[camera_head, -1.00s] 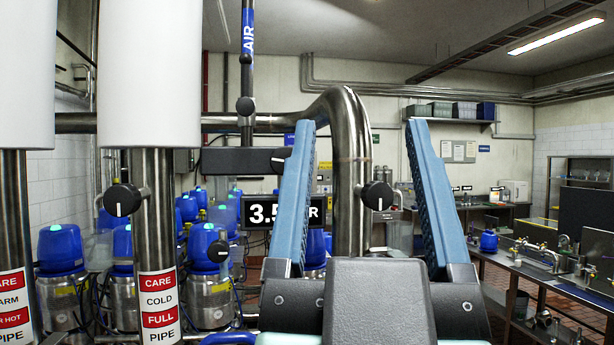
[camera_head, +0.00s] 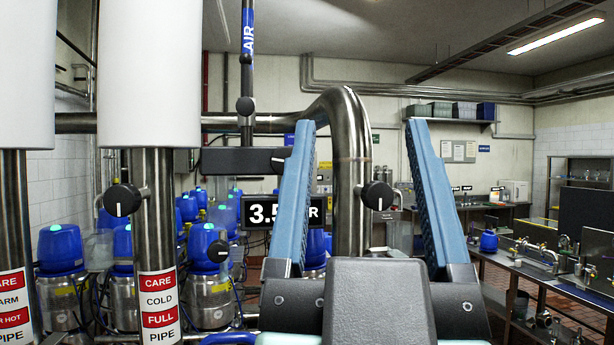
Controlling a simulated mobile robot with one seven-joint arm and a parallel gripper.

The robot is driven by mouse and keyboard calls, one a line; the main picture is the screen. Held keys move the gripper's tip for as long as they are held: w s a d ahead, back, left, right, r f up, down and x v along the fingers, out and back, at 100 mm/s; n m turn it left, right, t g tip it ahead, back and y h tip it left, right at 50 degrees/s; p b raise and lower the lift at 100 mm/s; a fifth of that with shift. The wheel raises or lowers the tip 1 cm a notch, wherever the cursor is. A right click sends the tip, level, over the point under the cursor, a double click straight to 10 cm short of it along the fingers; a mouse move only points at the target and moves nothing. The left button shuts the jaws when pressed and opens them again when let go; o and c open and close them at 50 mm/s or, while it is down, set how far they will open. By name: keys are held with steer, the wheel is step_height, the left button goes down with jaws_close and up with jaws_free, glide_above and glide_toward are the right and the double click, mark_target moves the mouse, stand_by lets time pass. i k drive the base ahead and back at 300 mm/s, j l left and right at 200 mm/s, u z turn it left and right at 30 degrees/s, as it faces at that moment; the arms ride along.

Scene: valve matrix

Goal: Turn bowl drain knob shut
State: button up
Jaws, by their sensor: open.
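My gripper (camera_head: 361,124) is open in the foreground, with two blue ribbed fingers pointing up and away and nothing between them. A black round knob (camera_head: 378,196) with a white mark is on a thick bent steel pipe (camera_head: 345,165), seen between the fingers but apparently beyond them. Another black knob (camera_head: 122,200) with a white mark is on the CARE COLD FULL pipe (camera_head: 154,215) at left. No label reading bowl drain is legible, so I cannot tell which knob that is.
Several blue-topped steel canisters (camera_head: 209,300) stand at left. A partly hidden sign (camera_head: 262,214) reads 3.5. A steel bench (camera_head: 540,270) with brass fittings stands at right. White cylinders (camera_head: 150,70) hang at upper left.

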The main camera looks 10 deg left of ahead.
mark_target(217, 251)
steer(key=u, duration=0.5)
steer(key=i+u, duration=0.15)
steer(key=u, duration=0.3)
steer(key=i+u, duration=0.1)
steer(key=u, duration=0.4)
steer(key=i+l+u, duration=0.15)
steer(key=i+l, duration=0.05)
